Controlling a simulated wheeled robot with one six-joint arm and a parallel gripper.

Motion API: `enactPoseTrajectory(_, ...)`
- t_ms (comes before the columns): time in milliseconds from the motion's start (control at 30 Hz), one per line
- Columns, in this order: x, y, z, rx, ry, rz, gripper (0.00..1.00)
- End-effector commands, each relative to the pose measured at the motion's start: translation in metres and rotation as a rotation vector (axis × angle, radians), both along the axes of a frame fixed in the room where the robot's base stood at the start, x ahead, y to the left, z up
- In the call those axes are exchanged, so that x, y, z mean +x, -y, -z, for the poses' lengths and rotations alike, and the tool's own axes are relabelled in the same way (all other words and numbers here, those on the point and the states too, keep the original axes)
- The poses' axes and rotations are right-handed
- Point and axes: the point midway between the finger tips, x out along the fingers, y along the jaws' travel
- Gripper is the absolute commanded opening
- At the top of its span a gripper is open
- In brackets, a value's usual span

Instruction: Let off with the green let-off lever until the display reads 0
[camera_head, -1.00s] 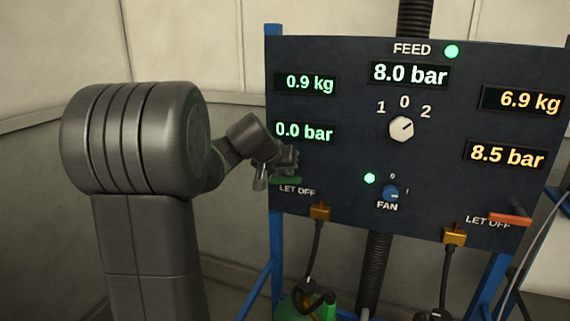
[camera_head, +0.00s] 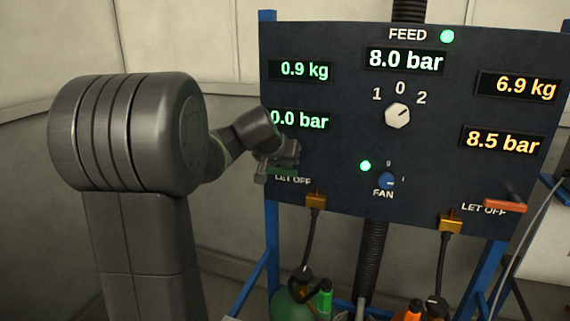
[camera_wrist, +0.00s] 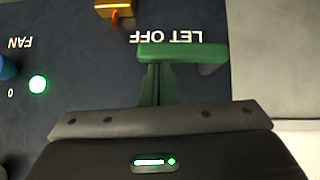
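The green let-off lever (camera_head: 284,173) sits at the lower left of the dark panel, by a LET OFF label. In the wrist view the lever (camera_wrist: 185,52) is a horizontal green bar just beyond my fingertips. My gripper (camera_wrist: 158,72) has its fingers close together, with no gap seen between them; they meet the near edge of the bar. Whether they press on it cannot be told. In the head view my gripper (camera_head: 277,164) partly covers the lever and label. The green pressure display (camera_head: 302,120) reads 0.0 bar, its left edge partly hidden by my wrist. The green weight display (camera_head: 303,70) reads 0.9 kg.
The orange lever (camera_head: 491,205) is at the lower right, below displays reading 6.9 kg and 8.5 bar. The feed display (camera_head: 405,60) reads 8.0 bar above a white selector knob (camera_head: 397,116). A blue fan knob (camera_head: 386,180) is at the lower middle. Cylinders stand below.

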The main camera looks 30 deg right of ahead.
Motion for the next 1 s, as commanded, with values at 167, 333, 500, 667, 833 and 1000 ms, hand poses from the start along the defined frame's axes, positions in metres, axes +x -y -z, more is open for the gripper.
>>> enactPoseTrajectory(167, 0.000, 0.000, 0.000, 0.002, -0.002, 0.001, 0.00)
enactPoseTrajectory(333, 0.000, 0.000, -0.008, 0.001, -0.002, 0.000, 0.00)
enactPoseTrajectory(500, 0.000, 0.000, -0.015, 0.000, -0.002, 0.000, 0.00)
enactPoseTrajectory(667, -0.001, -0.002, -0.018, -0.001, 0.000, -0.001, 0.00)
enactPoseTrajectory(833, -0.009, -0.014, -0.032, -0.002, 0.002, 0.000, 0.00)
enactPoseTrajectory(1000, -0.023, -0.036, -0.057, -0.003, 0.004, -0.002, 0.00)
